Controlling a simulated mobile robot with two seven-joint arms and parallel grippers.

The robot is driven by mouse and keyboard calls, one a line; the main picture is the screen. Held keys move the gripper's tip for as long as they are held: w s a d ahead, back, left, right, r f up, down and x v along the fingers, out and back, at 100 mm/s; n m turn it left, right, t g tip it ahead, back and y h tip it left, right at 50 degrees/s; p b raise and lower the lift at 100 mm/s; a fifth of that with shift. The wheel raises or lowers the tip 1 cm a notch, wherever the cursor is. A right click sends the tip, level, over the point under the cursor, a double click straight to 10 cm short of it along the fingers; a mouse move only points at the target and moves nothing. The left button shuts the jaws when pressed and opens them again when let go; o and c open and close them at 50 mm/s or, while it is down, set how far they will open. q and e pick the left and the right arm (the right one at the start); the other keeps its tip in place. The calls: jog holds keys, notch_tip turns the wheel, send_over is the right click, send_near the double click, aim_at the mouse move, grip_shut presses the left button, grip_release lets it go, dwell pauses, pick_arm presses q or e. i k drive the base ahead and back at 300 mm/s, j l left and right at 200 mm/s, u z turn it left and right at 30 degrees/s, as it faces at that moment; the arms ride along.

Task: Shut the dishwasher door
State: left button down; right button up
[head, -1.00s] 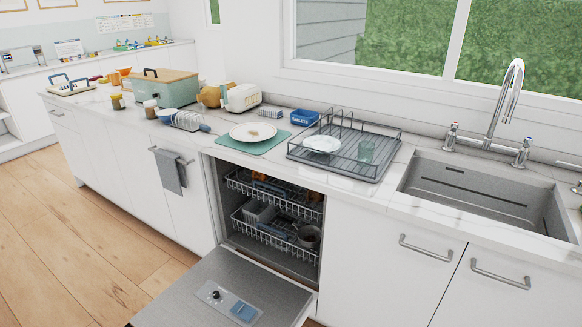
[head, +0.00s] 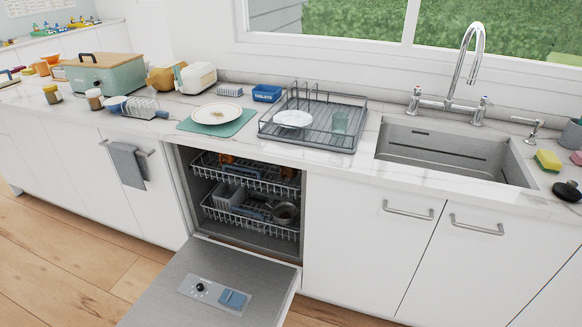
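The dishwasher door (head: 246,273) is grey inside and hangs open, folded down in front of the cavity below the counter. A panel with a black knob and a blue detergent block (head: 233,299) is on its inner face. Inside the dishwasher, the upper rack (head: 262,184) and lower rack (head: 262,230) are both within the cavity. The lower rack holds a grey cutlery basket (head: 228,196) and a round pot or bowl (head: 285,213). The door's near edge runs toward the bottom of the picture. Neither gripper shows in the head view.
A towel (head: 127,164) hangs on a handle left of the dishwasher. White cabinets with bar handles (head: 408,211) stand to its right, under the sink (head: 450,155). A dish rack (head: 316,122) is on the counter above. Wooden floor (head: 70,262) is clear left of the door.

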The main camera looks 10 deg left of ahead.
aim_at(269, 286)
jog(key=j+z, duration=0.35)
jog(key=j, duration=1.25)
jog(key=k+j, duration=0.15)
jog(key=j, duration=0.9)
jog(key=k+z, duration=0.05)
